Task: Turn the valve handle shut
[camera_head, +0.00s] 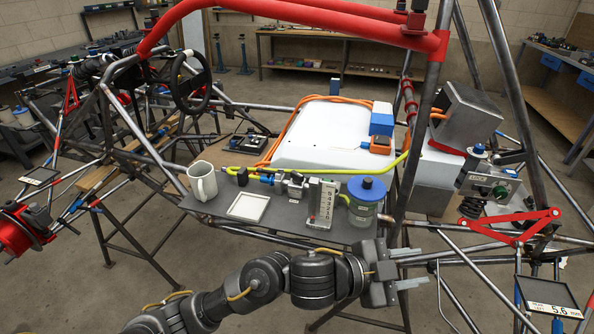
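A small metal valve (294,185) sits on a dark grey shelf (215,207) on the tube chassis, with a blue fitting (267,178) at its left. A yellow-green hose (330,170) runs along the back of the shelf by the valve. The handle is too small to tell clearly, and so is its position. My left gripper (412,269) is in front of and to the right of the shelf, apart from the valve. Its two fingers point right, spread with a gap and nothing between them. My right gripper is not in view.
On the shelf stand a pale mug (202,181), a white square tray (248,206), a numbered grey block (322,203) and a blue-lidded jar (365,200). Chassis tubes (400,190) rise right of the jar. A white box (325,135) lies behind.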

